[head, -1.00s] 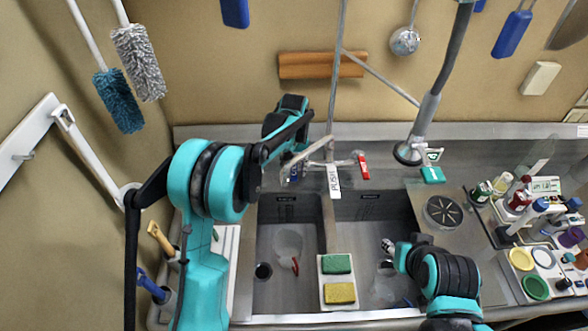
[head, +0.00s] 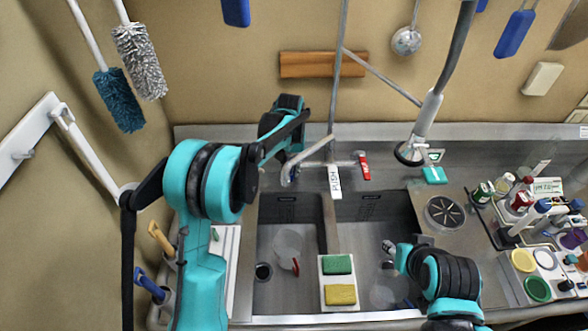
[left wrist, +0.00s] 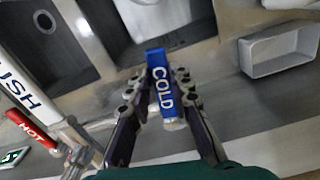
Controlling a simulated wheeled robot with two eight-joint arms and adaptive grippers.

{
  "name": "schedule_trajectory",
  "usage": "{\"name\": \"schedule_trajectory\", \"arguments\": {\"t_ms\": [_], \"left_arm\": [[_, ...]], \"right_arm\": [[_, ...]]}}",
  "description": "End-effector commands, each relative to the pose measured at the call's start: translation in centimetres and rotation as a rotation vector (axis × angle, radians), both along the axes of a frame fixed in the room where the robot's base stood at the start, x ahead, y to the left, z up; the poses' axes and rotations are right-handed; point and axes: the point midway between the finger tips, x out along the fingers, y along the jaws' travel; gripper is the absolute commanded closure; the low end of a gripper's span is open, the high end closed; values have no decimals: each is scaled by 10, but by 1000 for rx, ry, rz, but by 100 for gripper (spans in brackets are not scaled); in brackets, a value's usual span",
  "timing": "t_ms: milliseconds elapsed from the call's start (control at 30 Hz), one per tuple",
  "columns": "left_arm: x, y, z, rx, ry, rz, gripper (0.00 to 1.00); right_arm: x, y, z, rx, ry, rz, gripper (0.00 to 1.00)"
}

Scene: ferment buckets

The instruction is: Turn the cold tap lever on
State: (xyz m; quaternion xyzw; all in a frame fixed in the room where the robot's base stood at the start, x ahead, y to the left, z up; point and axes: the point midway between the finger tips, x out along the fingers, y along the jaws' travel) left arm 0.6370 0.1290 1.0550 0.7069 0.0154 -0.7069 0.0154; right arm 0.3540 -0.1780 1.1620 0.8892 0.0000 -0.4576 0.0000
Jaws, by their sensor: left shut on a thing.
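The cold tap lever (left wrist: 160,85) is blue with white COLD lettering and shows in the left wrist view. My left gripper (left wrist: 160,92) is shut on it, one dark finger along each side. In the head view, my left arm reaches over the left sink to the tap (head: 318,163), and the blue lever is hardly visible there. The red hot lever (head: 364,167) is on the tap's right side; it also shows in the left wrist view (left wrist: 30,131).
The left sink (head: 272,215) holds a clear vessel (head: 288,245). A tray with a green sponge (head: 337,264) and a yellow sponge (head: 340,294) sits between the sinks. A white PUSH label (head: 335,182) hangs by the tap. Bottles crowd the right counter.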

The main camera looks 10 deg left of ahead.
Motion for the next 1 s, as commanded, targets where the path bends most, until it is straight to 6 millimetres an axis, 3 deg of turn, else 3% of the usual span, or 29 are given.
{"name": "schedule_trajectory", "arguments": {"t_ms": [600, 1000], "left_arm": [[10, 43, 0, 0, 2, -534, 100], [18, 56, 0, 0, 2, -731, 100]], "right_arm": [[0, 0, -9, 0, 0, 0, 60], [0, 0, -10, 0, 0, 0, 60]]}}
